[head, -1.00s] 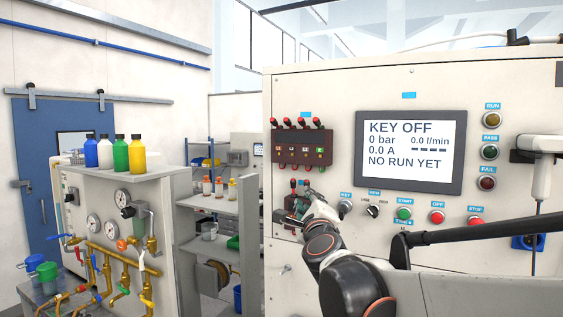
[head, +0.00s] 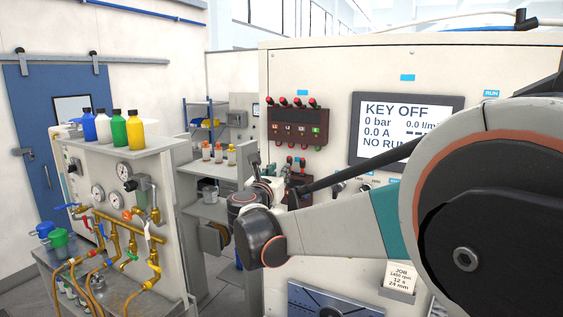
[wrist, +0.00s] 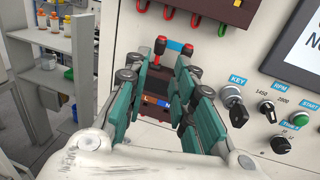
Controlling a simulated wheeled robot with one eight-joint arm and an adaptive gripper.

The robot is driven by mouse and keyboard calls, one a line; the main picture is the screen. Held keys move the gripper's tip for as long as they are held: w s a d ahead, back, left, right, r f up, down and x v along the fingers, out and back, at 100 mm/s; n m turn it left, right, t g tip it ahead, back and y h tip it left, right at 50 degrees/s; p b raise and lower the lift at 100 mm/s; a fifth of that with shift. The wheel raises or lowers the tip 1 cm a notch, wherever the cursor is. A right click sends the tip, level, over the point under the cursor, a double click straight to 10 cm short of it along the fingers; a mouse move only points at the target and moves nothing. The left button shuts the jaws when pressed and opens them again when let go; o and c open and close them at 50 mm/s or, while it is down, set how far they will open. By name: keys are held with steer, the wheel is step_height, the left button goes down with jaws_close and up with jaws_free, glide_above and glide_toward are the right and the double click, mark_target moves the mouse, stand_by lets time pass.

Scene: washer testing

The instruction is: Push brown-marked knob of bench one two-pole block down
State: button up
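The two-pole block (wrist: 155,110) is on the bench panel, seen between my fingers in the wrist view, with a brown and a blue marking near its lower edge. Two red-topped levers stand above it, the left knob (wrist: 160,45) on the brown-marked side and the right knob (wrist: 187,50) on the blue-marked side. My gripper (wrist: 160,68) has its teal fingers apart, one on each side of the block, and nothing is held. Contact with the block cannot be told. In the head view my arm hides much of the block.
A larger block (head: 298,127) with several red-topped levers is mounted above. The key switch (wrist: 234,100), dial (wrist: 267,108) and green start button (wrist: 279,144) are to the right. The display (head: 405,130) reads KEY OFF. A shelf (head: 213,170) stands to the left.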

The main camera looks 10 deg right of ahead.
mark_target(289, 162)
steer(key=p+x, duration=0.2)
steer(key=x, duration=0.9)
steer(key=shift+w, duration=0.15)
jaws_close()
